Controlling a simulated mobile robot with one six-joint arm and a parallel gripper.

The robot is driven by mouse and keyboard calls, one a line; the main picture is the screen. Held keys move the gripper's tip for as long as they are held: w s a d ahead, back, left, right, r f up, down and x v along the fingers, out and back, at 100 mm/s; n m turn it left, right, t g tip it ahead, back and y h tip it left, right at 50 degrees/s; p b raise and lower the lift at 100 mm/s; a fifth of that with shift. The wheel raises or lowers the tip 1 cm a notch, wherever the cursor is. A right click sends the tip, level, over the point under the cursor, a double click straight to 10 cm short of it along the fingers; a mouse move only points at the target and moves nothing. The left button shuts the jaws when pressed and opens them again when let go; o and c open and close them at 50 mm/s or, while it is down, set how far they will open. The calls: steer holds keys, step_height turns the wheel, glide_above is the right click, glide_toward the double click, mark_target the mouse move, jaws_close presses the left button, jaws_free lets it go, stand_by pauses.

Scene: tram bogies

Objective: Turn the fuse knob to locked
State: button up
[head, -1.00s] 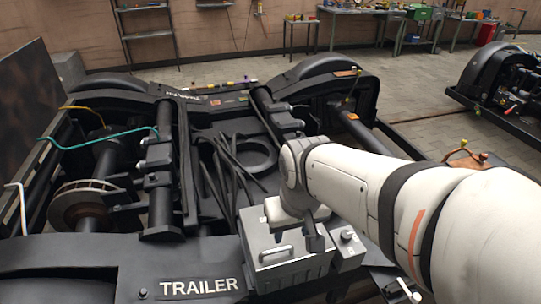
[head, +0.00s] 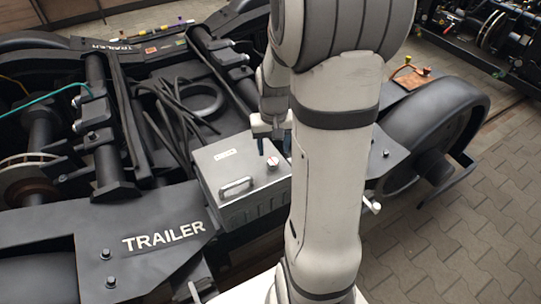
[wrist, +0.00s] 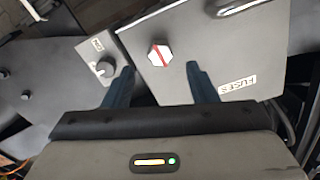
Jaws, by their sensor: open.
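The grey fuse box (head: 218,163) stands on the bogie frame in the head view, with a bar handle (head: 237,187) on its lid. The fuse knob (head: 272,162) is a small white knob with a red mark near the lid's right side. In the wrist view the knob (wrist: 160,55) is a white hexagon with a diagonal red stripe, close to the "FUSES" label (wrist: 237,86). My gripper (wrist: 161,78) is open, and the knob appears between and just beyond its two dark fingertips. No contact shows. In the head view my gripper (head: 274,143) is above the box's right part.
A smaller grey box with a round knob (wrist: 104,68) sits left of the fuse box in the wrist view; my arm hides it in the head view. A "TRAILER" plate (head: 163,236), black cables (head: 165,115) and a wheel (head: 425,130) surround the box. Paved floor is clear at right.

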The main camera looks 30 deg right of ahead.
mark_target(273, 161)
step_height(273, 161, down, 5)
steer(key=shift+f+b, duration=0.1)
steer(key=shift+b, duration=0.35)
steer(key=c, duration=1)
steer(key=shift+m, duration=0.5)
steer(key=o, duration=1)
